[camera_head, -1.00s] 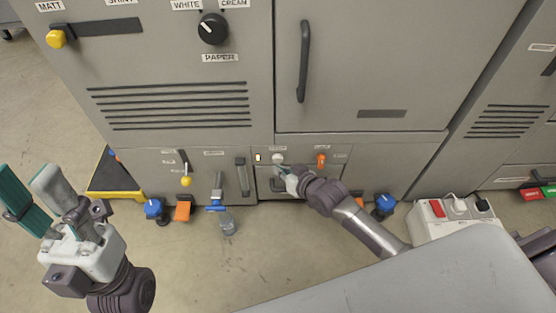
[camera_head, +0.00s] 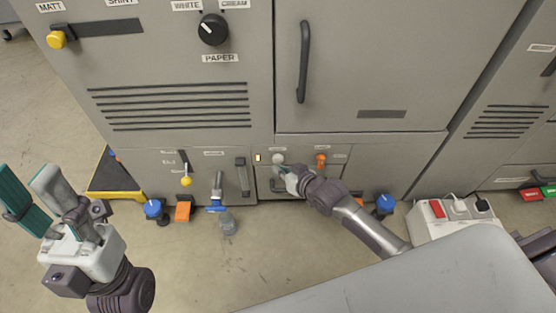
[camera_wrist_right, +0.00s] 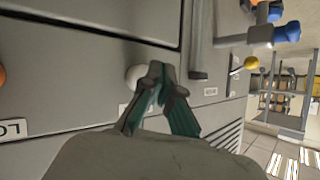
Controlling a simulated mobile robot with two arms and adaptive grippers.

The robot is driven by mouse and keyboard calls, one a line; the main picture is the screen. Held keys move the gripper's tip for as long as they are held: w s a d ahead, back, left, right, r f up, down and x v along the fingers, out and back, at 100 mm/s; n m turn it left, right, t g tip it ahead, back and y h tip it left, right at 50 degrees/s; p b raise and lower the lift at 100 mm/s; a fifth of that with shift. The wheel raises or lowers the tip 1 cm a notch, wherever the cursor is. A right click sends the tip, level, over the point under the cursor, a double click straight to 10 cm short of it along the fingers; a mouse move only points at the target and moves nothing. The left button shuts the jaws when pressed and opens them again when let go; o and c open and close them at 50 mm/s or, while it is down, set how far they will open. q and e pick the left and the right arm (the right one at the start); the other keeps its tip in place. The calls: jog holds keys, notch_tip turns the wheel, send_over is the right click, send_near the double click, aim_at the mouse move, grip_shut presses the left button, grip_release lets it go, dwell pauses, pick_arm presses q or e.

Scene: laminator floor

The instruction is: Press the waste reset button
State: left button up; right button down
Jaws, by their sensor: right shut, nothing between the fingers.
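A white round button (camera_head: 278,158) sits on the low front panel of the grey machine, between a small lit indicator (camera_head: 257,157) and an orange knob (camera_head: 321,159). The label above it is too small to read, so I cannot confirm it is the waste reset button. My right gripper (camera_head: 284,171) is shut and empty, just below the button in the head view. In the right wrist view, the fingertips (camera_wrist_right: 162,74) are beside the white button (camera_wrist_right: 133,76); I cannot tell whether they touch it. My left gripper (camera_head: 28,180) is open and empty at the far left, away from the panel.
A yellow-knobbed lever (camera_head: 186,181), a blue-handled valve (camera_head: 217,208), blue knobs (camera_head: 153,208) and an orange pedal-like block (camera_head: 183,212) line the machine's base. Floor between is mostly clear.

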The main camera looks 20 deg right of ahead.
jog(key=shift+w+d, duration=0.1)
jog(key=shift+w, duration=0.1)
jog(key=shift+w+d, duration=0.15)
jog(key=shift+w, duration=0.4)
dwell(0.9)
jog(key=shift+s+a+p, duration=0.25)
jog(key=shift+s+p, duration=0.6)
jog(key=shift+s, duration=0.1)
